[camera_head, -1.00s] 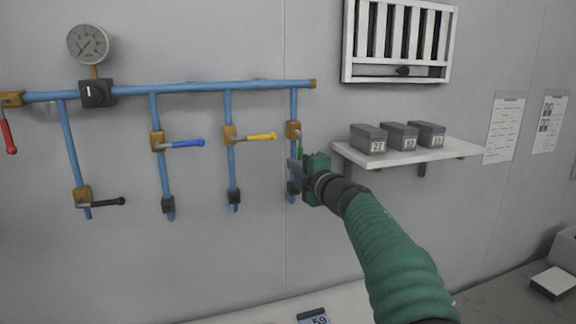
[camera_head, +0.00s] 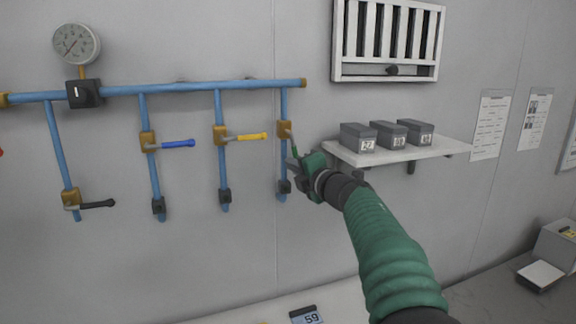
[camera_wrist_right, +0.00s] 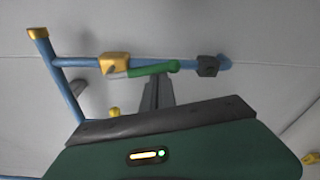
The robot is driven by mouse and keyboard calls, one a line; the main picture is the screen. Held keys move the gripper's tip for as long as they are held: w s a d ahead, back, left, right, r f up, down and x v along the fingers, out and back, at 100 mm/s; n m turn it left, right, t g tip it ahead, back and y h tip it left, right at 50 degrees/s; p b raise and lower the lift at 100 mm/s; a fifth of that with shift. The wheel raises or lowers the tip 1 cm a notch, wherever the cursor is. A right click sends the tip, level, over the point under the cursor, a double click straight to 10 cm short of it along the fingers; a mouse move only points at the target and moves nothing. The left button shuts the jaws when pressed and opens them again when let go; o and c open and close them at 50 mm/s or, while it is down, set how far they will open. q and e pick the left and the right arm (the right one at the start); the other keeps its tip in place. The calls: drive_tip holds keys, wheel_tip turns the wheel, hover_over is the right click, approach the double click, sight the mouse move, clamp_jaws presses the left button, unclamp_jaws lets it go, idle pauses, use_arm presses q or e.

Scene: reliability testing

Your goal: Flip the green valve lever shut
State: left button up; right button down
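The green valve lever (camera_head: 294,146) is on the rightmost blue branch pipe, on a brass valve body (camera_head: 284,129). In the head view it slants down and slightly right from the valve. In the right wrist view the green lever (camera_wrist_right: 155,69) lies close to the pipe's line, at a small angle to it. My right gripper (camera_head: 293,165) is at the lever's lower end. Its fingers (camera_wrist_right: 151,90) look closed together in the wrist view, with their tips beside the lever; contact is hard to tell. My left gripper is not in view.
Blue (camera_head: 178,144), yellow (camera_head: 250,137) and black (camera_head: 97,204) levers are on branches to the left. A pressure gauge (camera_head: 76,44) tops the pipe. A shelf (camera_head: 400,154) with grey boxes is just right of my gripper. A vent (camera_head: 388,70) is above.

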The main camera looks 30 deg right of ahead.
drive_tip(key=s+d+r+n+g+h+p, duration=0.1)
drive_tip(key=d+r+n, duration=0.5)
drive_tip(key=n, duration=0.7)
drive_tip(key=shift+s+d+n+g+h+p, duration=0.3)
drive_tip(key=shift+s+d+n+h+p, duration=0.15)
drive_tip(key=shift+d+h, duration=0.2)
drive_tip(key=shift+r, duration=0.1)
